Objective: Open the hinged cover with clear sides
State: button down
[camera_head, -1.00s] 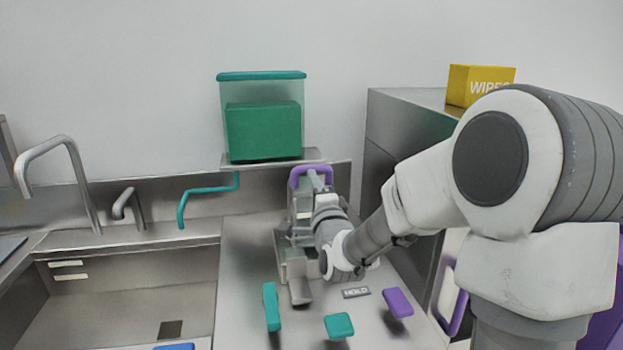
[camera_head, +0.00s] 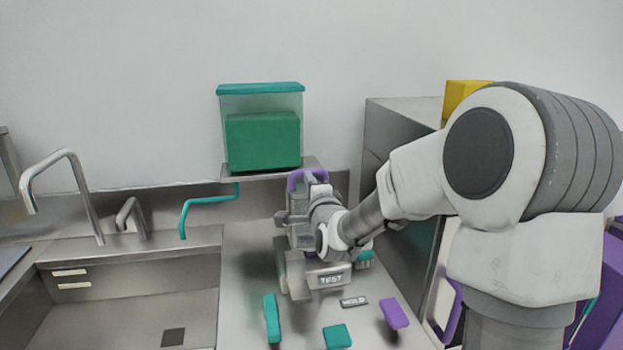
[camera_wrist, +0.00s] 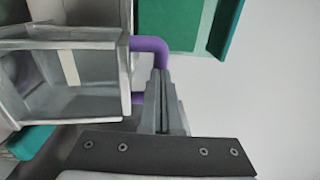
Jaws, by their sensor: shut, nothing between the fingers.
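The hinged cover (camera_head: 297,208) with clear sides stands raised above a grey unit with a TEST label (camera_head: 331,281) on the counter. Its purple handle (camera_head: 306,176) is at the top. In the wrist view the cover's see-through side and grey frame (camera_wrist: 75,85) fill the left, and the purple handle (camera_wrist: 150,45) bends beside my fingers. My gripper (camera_wrist: 161,78) is shut and empty, its tips close against the handle; I cannot tell if they touch. In the head view my wrist hides part of the cover and its exact tilt.
A clear container (camera_head: 262,104) with a teal lid holds a green block on the shelf behind. Teal and purple paddles (camera_head: 394,314) stick up from the front counter. A sink (camera_head: 130,310) lies left, a steel cabinet (camera_head: 385,165) right.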

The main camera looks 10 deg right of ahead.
jog(key=w+r+g+p, duration=0.1)
jog(key=w+p, duration=0.1)
jog(key=p, duration=0.1)
jog(key=w+r+g+p, duration=0.1)
jog(key=w+p, duration=0.2)
jog(key=w+r+g+p, duration=0.2)
jog(key=p, duration=0.1)
jog(key=shift+w+a+r, duration=0.1)
jog(key=shift+w, duration=0.15)
jog(key=shift+w+f+g+p, duration=0.15)
jog(key=shift+w+g+p, duration=0.35)
jog(key=shift+w+p, duration=1)
jog(key=shift+w+f+g+p, duration=0.15)
jog(key=shift+w+g+p, duration=0.55)
jog(key=shift+w, duration=1.25)
jog(key=shift+r, duration=0.1)
